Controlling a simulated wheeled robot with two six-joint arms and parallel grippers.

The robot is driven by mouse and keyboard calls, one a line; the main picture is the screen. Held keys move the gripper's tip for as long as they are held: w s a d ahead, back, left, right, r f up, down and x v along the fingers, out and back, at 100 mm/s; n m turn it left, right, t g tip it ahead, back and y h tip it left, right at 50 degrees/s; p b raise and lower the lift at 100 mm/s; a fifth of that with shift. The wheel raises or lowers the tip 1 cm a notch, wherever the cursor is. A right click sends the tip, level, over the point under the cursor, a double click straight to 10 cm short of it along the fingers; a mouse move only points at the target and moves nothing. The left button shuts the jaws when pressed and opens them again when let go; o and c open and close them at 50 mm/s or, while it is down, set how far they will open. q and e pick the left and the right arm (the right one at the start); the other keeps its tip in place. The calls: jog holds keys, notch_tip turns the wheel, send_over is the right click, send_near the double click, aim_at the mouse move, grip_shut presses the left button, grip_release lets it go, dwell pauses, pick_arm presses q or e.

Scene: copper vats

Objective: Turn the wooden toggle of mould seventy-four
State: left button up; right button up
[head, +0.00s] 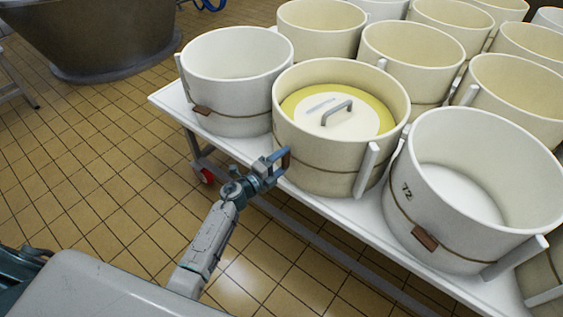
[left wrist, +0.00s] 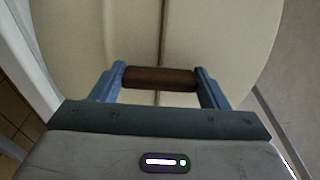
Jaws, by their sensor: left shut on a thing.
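A cream mould (head: 330,165) stands near the front edge of the white table, with a cord around its wall; no number shows on it. My left gripper (head: 280,158) is at the front left of its wall. In the left wrist view the brown wooden toggle (left wrist: 160,78) lies between the two blue fingers, and the gripper (left wrist: 161,76) is shut on its ends. The toggle lies crosswise to the cord (left wrist: 162,35) there. In the head view the gripper hides the toggle. My right gripper is not in view.
The held mould has a lid (head: 345,118) with a grey handle. A mould marked 72 (head: 455,215) stands to its right, another white mould (head: 232,85) to its left, and several behind. The table (head: 165,100) has wheels. Tiled floor lies open at left, before a copper vat (head: 100,35).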

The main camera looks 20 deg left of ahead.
pick_arm(q)
jog(key=shift+f, duration=0.1)
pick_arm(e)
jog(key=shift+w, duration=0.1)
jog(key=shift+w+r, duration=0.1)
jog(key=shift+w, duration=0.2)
pick_arm(q)
jog(key=o, duration=1)
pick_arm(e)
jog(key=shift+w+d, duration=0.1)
pick_arm(q)
jog(key=shift+s, duration=0.1)
jog(key=b+v, duration=0.1)
jog(key=v, duration=0.9)
jog(key=shift+s+a, duration=0.2)
jog(key=shift+s, duration=0.15)
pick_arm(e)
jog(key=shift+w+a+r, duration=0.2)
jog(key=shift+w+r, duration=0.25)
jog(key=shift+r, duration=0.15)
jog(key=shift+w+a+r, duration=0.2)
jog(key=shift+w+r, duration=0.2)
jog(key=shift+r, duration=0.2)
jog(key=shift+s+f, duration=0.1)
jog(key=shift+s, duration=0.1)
